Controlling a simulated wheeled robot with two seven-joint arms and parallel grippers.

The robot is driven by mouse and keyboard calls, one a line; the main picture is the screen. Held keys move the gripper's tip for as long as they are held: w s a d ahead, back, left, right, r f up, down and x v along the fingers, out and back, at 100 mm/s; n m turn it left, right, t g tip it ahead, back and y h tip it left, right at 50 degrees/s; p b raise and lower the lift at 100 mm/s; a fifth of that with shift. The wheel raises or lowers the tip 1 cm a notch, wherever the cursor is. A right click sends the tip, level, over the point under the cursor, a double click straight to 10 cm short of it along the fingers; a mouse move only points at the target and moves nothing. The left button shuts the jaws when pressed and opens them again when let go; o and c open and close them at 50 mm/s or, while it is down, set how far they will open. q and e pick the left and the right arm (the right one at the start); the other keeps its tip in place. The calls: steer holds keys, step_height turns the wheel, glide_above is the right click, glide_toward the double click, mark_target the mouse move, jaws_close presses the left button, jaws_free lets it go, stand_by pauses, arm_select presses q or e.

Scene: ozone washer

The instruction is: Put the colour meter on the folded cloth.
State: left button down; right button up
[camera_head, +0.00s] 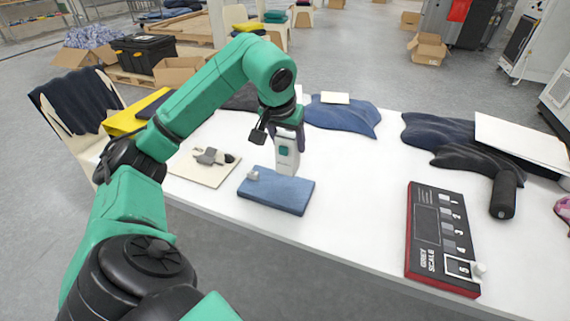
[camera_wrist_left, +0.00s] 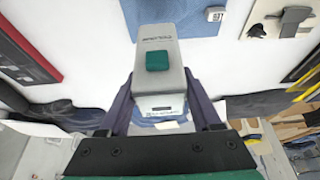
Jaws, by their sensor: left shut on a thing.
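The colour meter (camera_head: 287,156) is a pale grey, upright device with a green button. My left gripper (camera_head: 287,133) is shut on its upper part. In the left wrist view the meter (camera_wrist_left: 160,75) sits between the two dark fingers. The folded cloth (camera_head: 278,195) is a flat blue pad near the table's front edge, with a small white piece on its left back corner. The meter's lower end is at the cloth's far edge; I cannot tell whether it touches anything. The cloth also shows in the left wrist view (camera_wrist_left: 180,18), beyond the meter. My right gripper is not in view.
A pale board (camera_head: 200,166) with a small grey tool lies left of the cloth. A red-edged grey scale board (camera_head: 440,235) lies to the right. Dark garments (camera_head: 450,140) and a blue garment (camera_head: 343,118) lie behind. White table is clear between cloth and scale.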

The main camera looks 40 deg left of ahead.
mark_target(288, 164)
arm_select(q)
step_height(288, 164, down, 7)
steer(key=shift+r+b, duration=0.1)
steer(key=shift+b, duration=0.5)
steer(key=shift+f, duration=0.3)
steer(key=shift+c, duration=0.4)
jaws_free()
steer(key=shift+f, duration=0.1)
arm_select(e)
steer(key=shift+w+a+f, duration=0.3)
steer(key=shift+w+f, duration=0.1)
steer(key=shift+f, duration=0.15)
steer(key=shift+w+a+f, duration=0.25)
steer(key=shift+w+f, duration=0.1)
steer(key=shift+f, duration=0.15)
